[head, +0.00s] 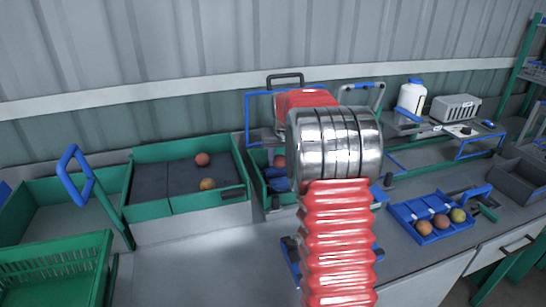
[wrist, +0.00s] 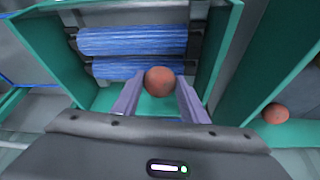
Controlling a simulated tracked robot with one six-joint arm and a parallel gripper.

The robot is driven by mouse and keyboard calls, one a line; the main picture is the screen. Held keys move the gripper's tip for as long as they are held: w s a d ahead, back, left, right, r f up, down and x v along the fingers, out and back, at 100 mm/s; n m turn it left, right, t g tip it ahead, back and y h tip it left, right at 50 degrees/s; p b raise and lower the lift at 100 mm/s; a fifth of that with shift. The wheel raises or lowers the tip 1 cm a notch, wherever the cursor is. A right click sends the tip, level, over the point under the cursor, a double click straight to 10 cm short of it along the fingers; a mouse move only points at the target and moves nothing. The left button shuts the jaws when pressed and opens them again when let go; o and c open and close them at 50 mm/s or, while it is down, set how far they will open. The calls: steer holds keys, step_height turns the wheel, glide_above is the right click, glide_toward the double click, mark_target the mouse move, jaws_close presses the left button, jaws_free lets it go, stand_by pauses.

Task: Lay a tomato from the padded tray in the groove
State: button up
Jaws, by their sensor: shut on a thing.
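My gripper (wrist: 158,88) is shut on a reddish tomato (wrist: 159,80), which sits between its two fingers in the wrist view. Ahead of it are two blue rollers (wrist: 130,42) lying side by side in a green-walled frame (wrist: 219,50), with a groove between them. The held tomato overlaps the nearer roller in the picture; I cannot tell if it touches. In the head view my arm hides most of the gripper, and a tomato (head: 279,162) shows just left of it over the rollers (head: 278,183). The padded tray (head: 151,187) holds a red tomato (head: 202,159) and an orange one (head: 207,184).
A blue tray (head: 437,234) with three tomatoes stands at right on the bench. A green crate (head: 55,270) is at the lower left. A white bottle (head: 411,97) and a grey box (head: 455,108) stand at the back right.

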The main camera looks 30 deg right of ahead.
mark_target(277, 163)
steer(key=shift+w+a+f, duration=0.1)
steer(key=shift+w+a, duration=0.25)
steer(key=shift+a, duration=0.15)
steer(key=shift+f, duration=1.8)
steer(key=shift+f, duration=0.3)
steer(key=o, duration=0.8)
steer(key=shift+o, duration=0.2)
steer(key=shift+c, duration=0.2)
steer(key=shift+c, duration=1.3)
